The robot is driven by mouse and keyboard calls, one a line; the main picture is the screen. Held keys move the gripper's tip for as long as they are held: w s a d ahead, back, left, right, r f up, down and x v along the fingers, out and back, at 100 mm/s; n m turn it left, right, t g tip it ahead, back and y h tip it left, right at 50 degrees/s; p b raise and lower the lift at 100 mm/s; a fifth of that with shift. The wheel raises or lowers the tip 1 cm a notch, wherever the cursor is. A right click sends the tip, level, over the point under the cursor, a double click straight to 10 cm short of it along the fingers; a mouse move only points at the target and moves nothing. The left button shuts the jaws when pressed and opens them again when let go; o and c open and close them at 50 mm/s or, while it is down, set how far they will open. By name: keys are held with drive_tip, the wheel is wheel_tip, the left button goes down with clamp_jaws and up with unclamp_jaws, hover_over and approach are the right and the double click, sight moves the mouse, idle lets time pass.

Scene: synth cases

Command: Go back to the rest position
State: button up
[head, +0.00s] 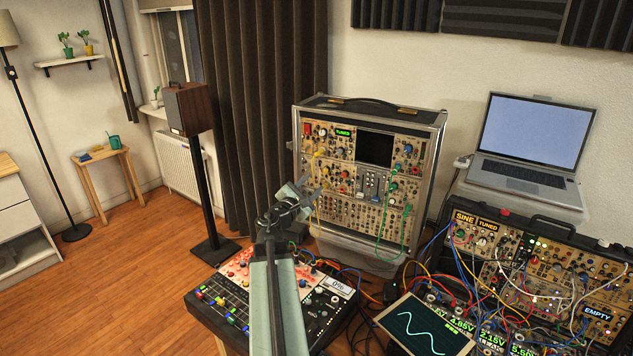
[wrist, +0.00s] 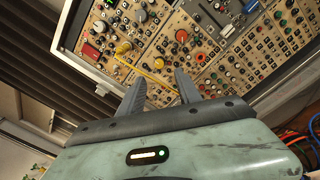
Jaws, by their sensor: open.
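My gripper (head: 312,190) is raised in front of the left part of the upright modular synth case (head: 433,122) in the head view. In the wrist view my gripper (wrist: 160,88) shows two dark fingers standing apart with nothing between them. The synth panel (wrist: 232,62) fills much of the wrist view beyond the fingers, with knobs, jacks and a yellow cable (wrist: 140,70). I cannot tell from these views how close the fingertips are to the panel. My arm stands over the mixer (head: 225,300) and hides part of it.
A laptop (head: 530,140) stands at the right, above a second synth case (head: 545,250) with many cables. A screen with a sine wave (head: 418,325) is at the front right. A speaker on a stand (head: 188,108) is left of the case. Open wooden floor (head: 120,260) lies at the left.

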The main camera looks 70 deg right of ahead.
drive_tip(key=shift+w, duration=0.1)
idle(0.3)
